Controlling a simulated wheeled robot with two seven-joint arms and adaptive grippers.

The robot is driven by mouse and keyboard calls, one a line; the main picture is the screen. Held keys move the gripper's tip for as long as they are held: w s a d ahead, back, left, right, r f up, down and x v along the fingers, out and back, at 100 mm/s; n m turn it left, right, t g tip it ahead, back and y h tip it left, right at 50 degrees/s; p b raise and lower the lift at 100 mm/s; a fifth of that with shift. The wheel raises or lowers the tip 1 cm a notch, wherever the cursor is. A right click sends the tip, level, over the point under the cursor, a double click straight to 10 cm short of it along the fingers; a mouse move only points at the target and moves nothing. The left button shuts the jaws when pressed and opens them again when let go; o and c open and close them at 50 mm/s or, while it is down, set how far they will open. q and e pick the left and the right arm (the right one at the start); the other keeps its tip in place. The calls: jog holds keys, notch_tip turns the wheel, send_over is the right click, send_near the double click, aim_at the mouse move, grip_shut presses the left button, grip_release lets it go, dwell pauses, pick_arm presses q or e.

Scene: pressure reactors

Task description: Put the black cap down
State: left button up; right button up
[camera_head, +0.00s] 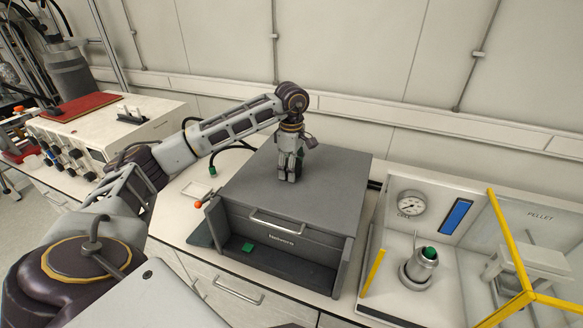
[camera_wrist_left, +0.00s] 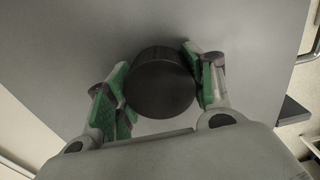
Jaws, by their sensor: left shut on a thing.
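The black cap (camera_wrist_left: 160,84) is a dark round disc between the green-padded fingers of my left gripper (camera_wrist_left: 163,85) in the left wrist view. The fingers are shut on it from both sides. In the head view my left gripper (camera_head: 289,177) points down over the top of the grey cabinet (camera_head: 240,178). The cap is hidden by the fingers there. Whether the cap touches the cabinet top cannot be told. My right gripper is not in view.
The cabinet has an open front with a green piece (camera_head: 248,247) inside. A pellet press with a gauge (camera_head: 411,204) and yellow bars (camera_head: 511,240) stands at the right. A white instrument (camera_head: 110,125) stands at the left. The cabinet top around the gripper is clear.

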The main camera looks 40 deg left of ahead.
pick_arm(q)
jog(key=shift+s+d+f+b, duration=0.1)
jog(key=shift+s+f+b, duration=0.1)
jog(key=shift+f, duration=0.2)
jog(key=shift+s+d+f+b, duration=0.1)
jog(key=shift+f+b, duration=0.1)
jog(key=shift+f, duration=0.15)
jog(key=o, duration=1.1)
jog(key=shift+w+a, duration=0.1)
jog(key=shift+f, duration=0.1)
jog(key=shift+w+r, duration=0.15)
jog(key=shift+r, duration=0.05)
jog(key=shift+r, duration=0.1)
jog(key=shift+w+r+p, duration=0.1)
jog(key=shift+r+p, duration=0.35)
jog(key=shift+r, duration=0.45)
notch_tip(320, 180, up, 7)
jog(key=shift+a+b, duration=0.1)
jog(key=shift+b, duration=0.4)
jog(key=shift+r+p, duration=0.5)
jog(key=shift+r, duration=1.7)
